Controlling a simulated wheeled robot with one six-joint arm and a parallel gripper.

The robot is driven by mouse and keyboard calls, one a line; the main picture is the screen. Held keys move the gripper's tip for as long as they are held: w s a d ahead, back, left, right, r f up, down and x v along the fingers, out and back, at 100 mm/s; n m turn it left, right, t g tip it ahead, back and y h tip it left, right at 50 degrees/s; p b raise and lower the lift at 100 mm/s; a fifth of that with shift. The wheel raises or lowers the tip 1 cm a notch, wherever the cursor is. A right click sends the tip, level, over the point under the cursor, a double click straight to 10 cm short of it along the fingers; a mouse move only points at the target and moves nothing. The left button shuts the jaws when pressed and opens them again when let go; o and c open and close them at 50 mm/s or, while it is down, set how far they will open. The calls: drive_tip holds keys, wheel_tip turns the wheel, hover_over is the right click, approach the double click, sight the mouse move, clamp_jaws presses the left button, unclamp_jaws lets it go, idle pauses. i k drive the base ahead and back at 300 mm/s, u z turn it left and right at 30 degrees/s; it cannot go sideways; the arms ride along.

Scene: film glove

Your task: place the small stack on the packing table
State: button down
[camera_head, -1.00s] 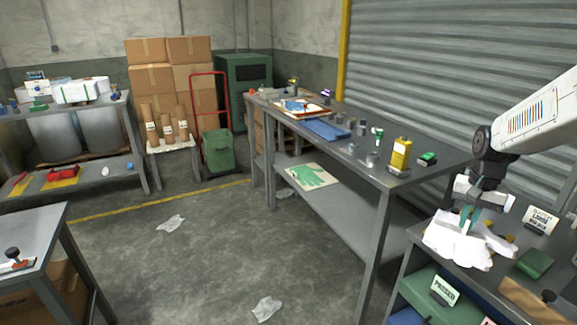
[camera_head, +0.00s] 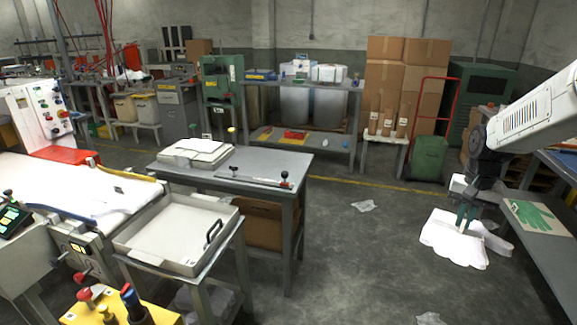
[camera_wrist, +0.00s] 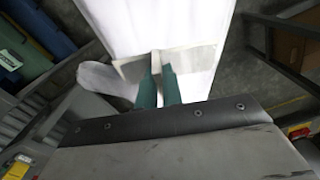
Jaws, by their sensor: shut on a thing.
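The small stack (camera_head: 450,244) is a bundle of thin white film sheets with loose, drooping edges. My gripper (camera_head: 464,218) is shut on its upper part and holds it in the air over the floor at the right. In the wrist view, the two green fingers of my gripper (camera_wrist: 160,88) pinch the white stack (camera_wrist: 175,28), which extends away from them. A grey table (camera_head: 265,163) stands apart from the gripper, left of it, and may be the packing table. It carries a white pile (camera_head: 196,150) and a long sealer-like bar (camera_head: 253,178).
A shallow tray (camera_head: 175,235) and a white conveyor (camera_head: 85,195) are at the left. A workbench (camera_head: 545,215) with a green glove on a sheet is close at the right. Open floor with white scraps (camera_head: 363,206) lies between the grey table and my gripper.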

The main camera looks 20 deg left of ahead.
sight(269, 162)
drive_tip(key=i, duration=2.35)
drive_tip(key=u, duration=1.9)
drive_tip(key=i, duration=0.55)
drive_tip(key=z, duration=0.05)
